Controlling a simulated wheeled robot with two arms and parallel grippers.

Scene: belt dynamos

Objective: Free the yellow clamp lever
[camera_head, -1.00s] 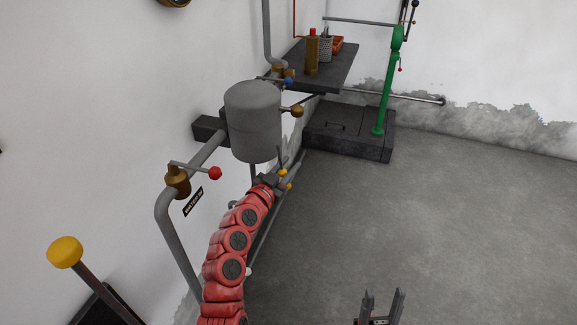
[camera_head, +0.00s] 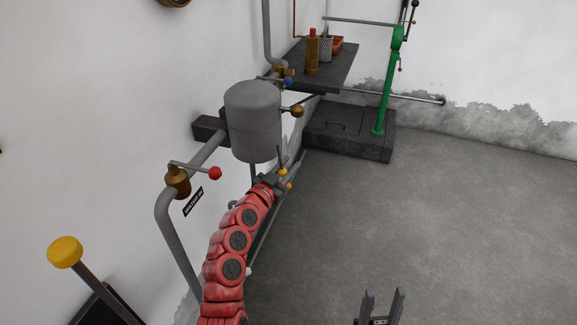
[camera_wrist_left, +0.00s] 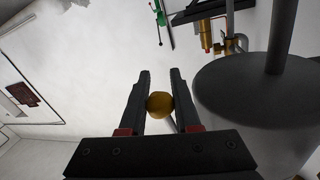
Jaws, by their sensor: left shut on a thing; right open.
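My left gripper (camera_head: 280,174), at the end of my red arm, is below the grey tank in the head view. The left wrist view shows its two dark fingers (camera_wrist_left: 160,84) shut around a round yellow knob (camera_wrist_left: 159,104). Small yellow parts, apparently this knob, show at the gripper in the head view (camera_head: 283,171); the fingers hide much there. A larger yellow ball on a dark rod (camera_head: 65,252) stands apart at the lower left. Which one is the clamp lever's knob I cannot tell for sure. My right gripper (camera_head: 382,308) is open and empty above the floor.
The grey tank (camera_head: 253,120) hangs close above my left gripper. A pipe valve with a red knob (camera_head: 215,173) is to its left. A shelf (camera_head: 335,72) and a green stand (camera_head: 386,85) are behind. The floor (camera_head: 450,210) at right is clear.

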